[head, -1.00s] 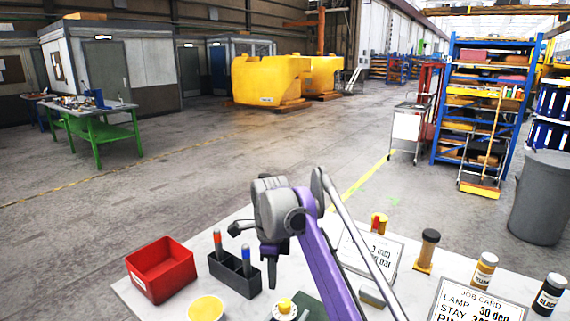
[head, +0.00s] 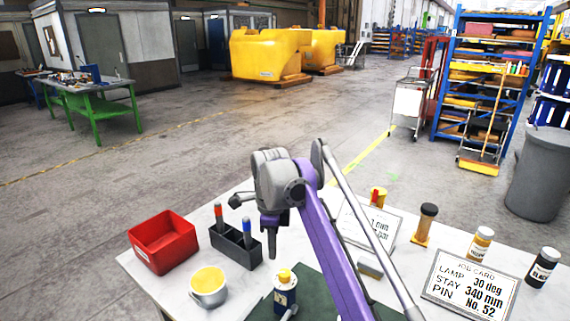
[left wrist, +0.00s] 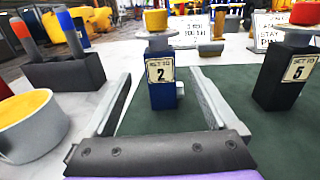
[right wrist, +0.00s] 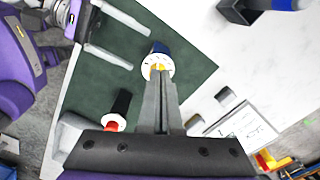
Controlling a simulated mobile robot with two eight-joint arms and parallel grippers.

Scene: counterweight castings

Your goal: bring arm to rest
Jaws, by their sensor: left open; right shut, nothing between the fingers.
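My left gripper (left wrist: 160,78) is open, its fingers on either side of the blue dial post (left wrist: 162,88) labelled 2; I cannot tell whether they touch it. This post has a white dial and yellow knob and stands on the green mat (left wrist: 225,125). It also shows in the head view (head: 285,297) and the right wrist view (right wrist: 160,50). A black dial post (left wrist: 280,92) labelled 5 stands to its right. My right gripper (right wrist: 158,78) is shut and empty, its tips appearing over the blue post's dial. In the head view, my right gripper (head: 272,245) points down.
The white table holds a red bin (head: 163,242), a pen holder (head: 236,243), a yellow-filled cup (head: 208,288), a job card (head: 470,287), a stamp-like tool (head: 424,224) and two bottles (head: 480,245), (head: 543,267). A grey barrel (head: 540,185) stands beyond the table.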

